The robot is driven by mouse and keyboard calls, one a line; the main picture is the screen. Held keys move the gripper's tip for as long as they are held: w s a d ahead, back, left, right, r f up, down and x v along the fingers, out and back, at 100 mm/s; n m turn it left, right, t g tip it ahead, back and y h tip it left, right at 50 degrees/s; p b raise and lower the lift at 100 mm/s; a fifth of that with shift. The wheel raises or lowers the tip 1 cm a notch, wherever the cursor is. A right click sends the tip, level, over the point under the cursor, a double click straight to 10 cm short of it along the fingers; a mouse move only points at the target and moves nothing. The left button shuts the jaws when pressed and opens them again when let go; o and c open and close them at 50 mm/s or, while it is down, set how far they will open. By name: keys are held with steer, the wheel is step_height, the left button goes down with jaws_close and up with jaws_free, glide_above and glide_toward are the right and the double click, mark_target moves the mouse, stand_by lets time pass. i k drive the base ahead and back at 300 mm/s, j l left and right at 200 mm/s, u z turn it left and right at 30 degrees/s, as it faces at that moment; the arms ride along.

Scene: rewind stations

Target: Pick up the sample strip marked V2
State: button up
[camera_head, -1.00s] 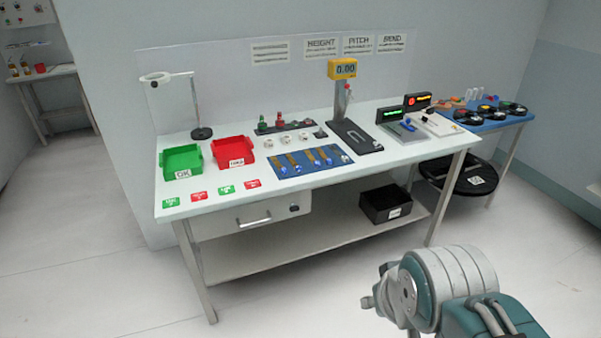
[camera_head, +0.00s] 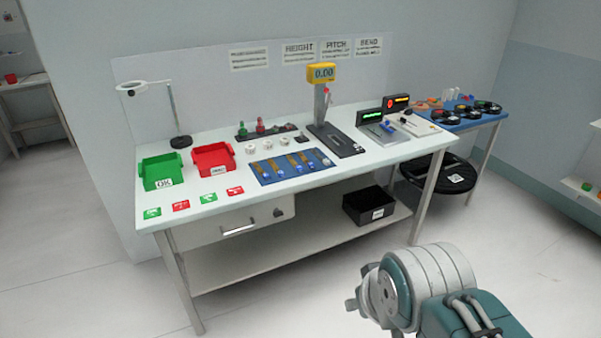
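Several narrow brown sample strips (camera_head: 284,166) lie side by side on a blue mat (camera_head: 262,181) at the front middle of the white bench. Small blue and pale parts show at their near ends. Their markings are too small to read, so I cannot tell which one is V2. My arm shows at the lower right, in front of the bench and well apart from the strips. My gripper (camera_head: 362,303) shows only in part at the left end of the arm, and its fingers are not clear. No strip shows in it.
On the white bench (camera_head: 330,190) stand a green bin (camera_head: 160,184), a red bin (camera_head: 230,173), a magnifier lamp (camera_head: 181,141) and a yellow-headed gauge (camera_head: 321,73). A black crate (camera_head: 350,209) sits on the lower shelf. A blue table (camera_head: 487,122) stands at right. Floor before the bench is clear.

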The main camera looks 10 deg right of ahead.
mark_target(299, 169)
steer(key=i+l, duration=0.15)
steer(key=i, duration=1)
steer(key=i+j+z, duration=0.1)
steer(key=i, duration=0.85)
